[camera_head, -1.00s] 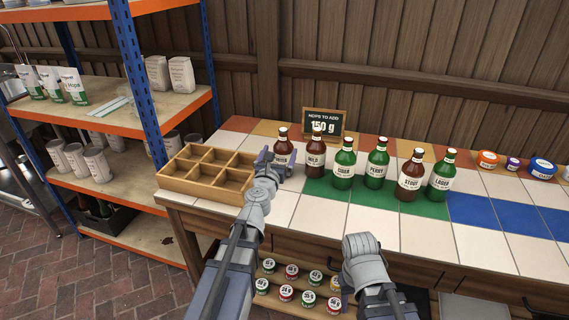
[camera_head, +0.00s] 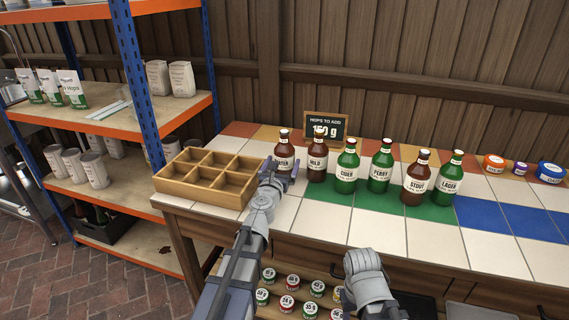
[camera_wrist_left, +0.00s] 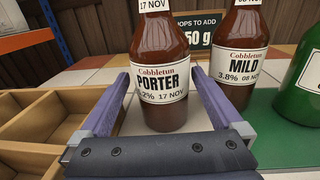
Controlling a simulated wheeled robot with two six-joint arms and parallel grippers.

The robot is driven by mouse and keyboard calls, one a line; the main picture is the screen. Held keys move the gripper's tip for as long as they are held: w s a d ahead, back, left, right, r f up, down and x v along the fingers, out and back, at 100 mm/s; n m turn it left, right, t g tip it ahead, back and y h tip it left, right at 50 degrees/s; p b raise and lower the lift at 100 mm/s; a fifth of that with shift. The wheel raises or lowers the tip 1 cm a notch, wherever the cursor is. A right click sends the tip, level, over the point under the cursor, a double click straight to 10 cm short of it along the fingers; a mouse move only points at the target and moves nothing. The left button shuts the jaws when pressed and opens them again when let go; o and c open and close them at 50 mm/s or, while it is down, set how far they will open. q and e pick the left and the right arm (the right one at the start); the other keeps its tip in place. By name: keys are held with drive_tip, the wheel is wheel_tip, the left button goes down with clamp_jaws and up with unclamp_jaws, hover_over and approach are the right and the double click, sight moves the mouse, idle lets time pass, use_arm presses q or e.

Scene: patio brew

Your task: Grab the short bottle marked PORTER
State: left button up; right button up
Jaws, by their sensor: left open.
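The short brown PORTER bottle (camera_head: 284,152) stands upright on the tiled counter, just right of the wooden crate. In the left wrist view the bottle (camera_wrist_left: 160,62) shows its PORTER label facing me. My left gripper (camera_head: 279,174) is open, with one finger on each side of the bottle's lower part in the left wrist view (camera_wrist_left: 163,103). I cannot tell whether either finger touches the glass.
The MILD bottle (camera_head: 317,155) stands close right of PORTER. CIDER (camera_head: 346,168), PERRY (camera_head: 381,167), STOUT (camera_head: 416,180) and LAGER (camera_head: 448,178) continue the row. The empty divided wooden crate (camera_head: 211,195) is at left. A chalkboard sign (camera_head: 326,126) stands behind.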

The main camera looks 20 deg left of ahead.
sight(287, 154)
use_arm(q)
drive_tip(key=shift+w+r, duration=0.2)
drive_tip(key=shift+w, duration=2.5)
drive_tip(key=shift+s, duration=0.1)
clamp_jaws()
